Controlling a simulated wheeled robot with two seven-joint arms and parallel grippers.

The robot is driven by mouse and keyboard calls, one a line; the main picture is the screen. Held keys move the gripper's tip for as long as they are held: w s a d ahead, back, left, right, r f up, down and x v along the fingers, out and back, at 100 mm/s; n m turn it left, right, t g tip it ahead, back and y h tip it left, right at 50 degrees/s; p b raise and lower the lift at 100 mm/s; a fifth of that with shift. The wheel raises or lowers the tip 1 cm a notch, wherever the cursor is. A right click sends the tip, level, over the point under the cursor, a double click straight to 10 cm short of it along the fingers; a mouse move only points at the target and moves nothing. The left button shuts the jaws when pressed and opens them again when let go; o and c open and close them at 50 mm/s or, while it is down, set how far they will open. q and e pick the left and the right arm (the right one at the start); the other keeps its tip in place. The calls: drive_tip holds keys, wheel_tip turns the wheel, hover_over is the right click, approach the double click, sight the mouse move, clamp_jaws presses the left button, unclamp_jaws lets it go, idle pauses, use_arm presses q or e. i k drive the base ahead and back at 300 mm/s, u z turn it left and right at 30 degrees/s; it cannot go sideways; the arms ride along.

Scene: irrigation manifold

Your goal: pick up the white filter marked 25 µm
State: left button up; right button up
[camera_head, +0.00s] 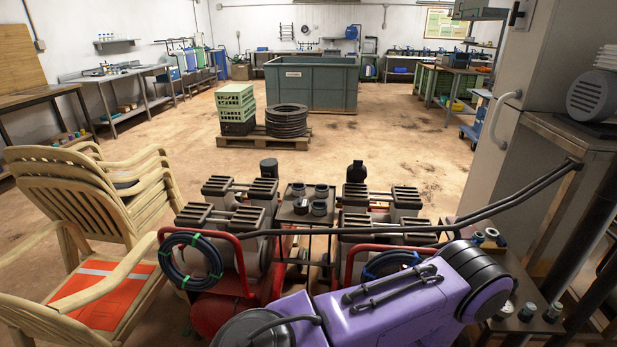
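I cannot make out a white filter marked 25 µm anywhere in the head view. The markings on small items on the distant benches are too small to read. Neither my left gripper nor my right gripper shows in the picture.
Beyond lie open floor (400,140), a pallet (262,141) with green crates (236,97) and coiled pipe (287,120), and a large green tank (310,85). Benches line the walls.

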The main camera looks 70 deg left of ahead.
sight(319, 206)
drive_tip(key=u, duration=0.7)
drive_tip(key=i, duration=0.65)
drive_tip(key=u, duration=0.8)
